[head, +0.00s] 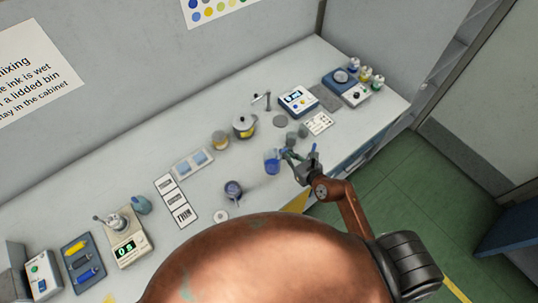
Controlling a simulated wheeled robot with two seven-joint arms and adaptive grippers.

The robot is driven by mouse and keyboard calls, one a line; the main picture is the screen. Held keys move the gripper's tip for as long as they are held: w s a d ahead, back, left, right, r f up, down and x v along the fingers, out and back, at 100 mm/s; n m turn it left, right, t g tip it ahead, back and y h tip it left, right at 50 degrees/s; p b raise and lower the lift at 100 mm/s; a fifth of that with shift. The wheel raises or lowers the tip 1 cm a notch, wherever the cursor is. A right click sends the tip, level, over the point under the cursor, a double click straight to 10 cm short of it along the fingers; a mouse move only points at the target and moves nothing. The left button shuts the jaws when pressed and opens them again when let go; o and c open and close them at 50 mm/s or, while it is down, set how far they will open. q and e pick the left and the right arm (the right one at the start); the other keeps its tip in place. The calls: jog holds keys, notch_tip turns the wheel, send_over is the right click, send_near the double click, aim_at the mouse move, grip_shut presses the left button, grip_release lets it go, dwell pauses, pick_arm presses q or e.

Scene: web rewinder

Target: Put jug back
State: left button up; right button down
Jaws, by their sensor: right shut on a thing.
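The jug (271,162) is a small clear vessel with blue in it, at the middle right of the bench in the head view. My right gripper (287,155) reaches it from the right and is shut on its right side, where a handle would be; the fingers hide that part. The jug looks upright. I cannot tell whether its base touches the bench or is just above it. My left gripper is out of view.
Behind the jug stand a lidded pot (244,126) and an amber jar (220,140). A dark cup (233,190) is at front left. White label cards (177,200) and a scale (130,246) lie further left. Bare bench (205,185) shows between the cards and the cup.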

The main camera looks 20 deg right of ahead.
jog(key=w+a+f, duration=0.1)
jog(key=w+f, duration=0.1)
jog(key=w+a+f, duration=0.1)
jog(key=w+f, duration=0.1)
jog(key=w+a+f+b, duration=0.1)
jog(key=w+f, duration=0.1)
jog(key=w, duration=0.1)
jog(key=shift+w+a+f, duration=0.1)
jog(key=shift+a+f, duration=0.2)
jog(key=shift+f, duration=0.1)
jog(key=shift+w+a+f, duration=0.1)
jog(key=shift+w+f, duration=0.05)
jog(key=shift+f, duration=0.15)
jog(key=shift+f+b, duration=0.45)
jog(key=shift+f, duration=1.05)
jog(key=shift+f, duration=0.2)
jog(key=c, duration=2.1)
grip_release()
